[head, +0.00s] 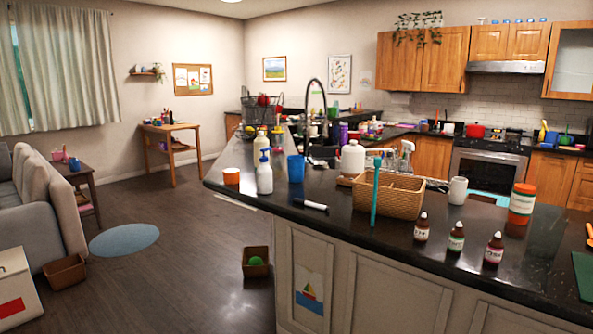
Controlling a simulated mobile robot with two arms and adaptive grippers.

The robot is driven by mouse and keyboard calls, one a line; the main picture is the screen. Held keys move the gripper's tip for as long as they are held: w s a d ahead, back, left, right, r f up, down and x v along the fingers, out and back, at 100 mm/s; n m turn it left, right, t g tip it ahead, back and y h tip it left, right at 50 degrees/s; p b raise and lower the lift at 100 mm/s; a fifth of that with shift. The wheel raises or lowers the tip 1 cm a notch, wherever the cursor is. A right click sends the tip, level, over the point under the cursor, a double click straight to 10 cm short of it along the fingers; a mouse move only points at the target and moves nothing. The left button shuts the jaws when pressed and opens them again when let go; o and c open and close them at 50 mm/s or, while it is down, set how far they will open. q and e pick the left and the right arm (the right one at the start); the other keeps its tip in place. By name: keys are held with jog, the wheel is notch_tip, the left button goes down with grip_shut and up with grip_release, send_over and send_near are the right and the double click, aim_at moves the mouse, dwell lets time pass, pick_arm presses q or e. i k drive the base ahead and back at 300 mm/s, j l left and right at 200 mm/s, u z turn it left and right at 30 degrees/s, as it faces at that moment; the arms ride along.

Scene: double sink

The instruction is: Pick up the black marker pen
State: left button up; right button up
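A black and white marker pen (311,204) lies on the dark island countertop (340,221), near its front left edge. Its left end is black and its longer part looks white. It lies flat, with its right end tilted slightly toward me. Neither of my grippers shows in the head view. Nothing covers the pen.
Behind the pen stand a blue cup (295,168) and a white pump bottle (264,178). Counter around the pen is clear.

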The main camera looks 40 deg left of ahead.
aim_at(303, 202)
jog(key=i+j+z, duration=0.1)
jog(key=j+z, duration=0.25)
jog(key=j, duration=1.1)
